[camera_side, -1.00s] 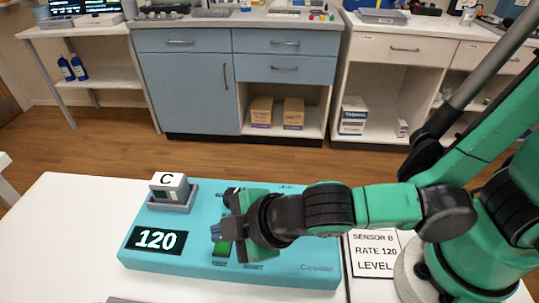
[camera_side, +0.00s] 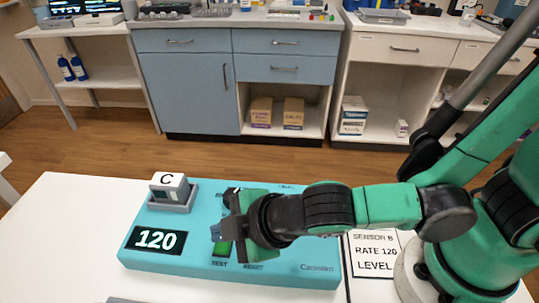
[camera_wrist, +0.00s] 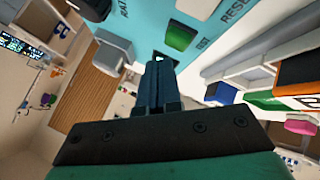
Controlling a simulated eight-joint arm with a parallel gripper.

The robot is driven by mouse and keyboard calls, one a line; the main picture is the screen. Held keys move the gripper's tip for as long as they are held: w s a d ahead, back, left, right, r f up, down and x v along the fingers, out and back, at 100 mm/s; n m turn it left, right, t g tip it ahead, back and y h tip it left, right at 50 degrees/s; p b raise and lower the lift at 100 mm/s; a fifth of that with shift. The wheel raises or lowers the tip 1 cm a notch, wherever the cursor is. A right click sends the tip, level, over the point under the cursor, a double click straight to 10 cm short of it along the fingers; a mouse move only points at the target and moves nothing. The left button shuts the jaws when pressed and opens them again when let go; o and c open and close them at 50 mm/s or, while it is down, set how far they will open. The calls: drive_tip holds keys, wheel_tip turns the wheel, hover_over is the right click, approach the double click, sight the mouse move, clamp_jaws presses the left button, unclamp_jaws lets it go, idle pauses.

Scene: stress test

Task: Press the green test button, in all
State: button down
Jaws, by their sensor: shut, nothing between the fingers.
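A teal test unit (camera_side: 300,268) lies on the white table, with a dark display (camera_side: 157,240) reading 120. Its green test button (camera_side: 223,249) shows partly below my gripper (camera_side: 216,232), above the printed word TEST. The green button also shows in the wrist view (camera_wrist: 181,36), just beyond and to the right of the fingertips. My gripper's fingers are shut together and empty in the wrist view (camera_wrist: 158,70). My gripper hides part of the panel, including whatever lies above RESET.
A block marked C (camera_side: 169,181) sits in a grey holder (camera_side: 172,205) at the unit's back left. A printed card (camera_side: 374,256) reads SENSOR B, RATE 120, LEVEL, right of the unit. The table left of the unit (camera_side: 70,240) is clear. Cabinets stand behind.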

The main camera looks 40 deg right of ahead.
sight(228, 246)
drive_tip(key=shift+f, duration=0.1)
idle(0.3)
drive_tip(key=shift+f, duration=0.35)
drive_tip(key=shift+r, duration=0.1)
idle(0.3)
drive_tip(key=shift+r, duration=0.35)
drive_tip(key=shift+r, duration=2.5)
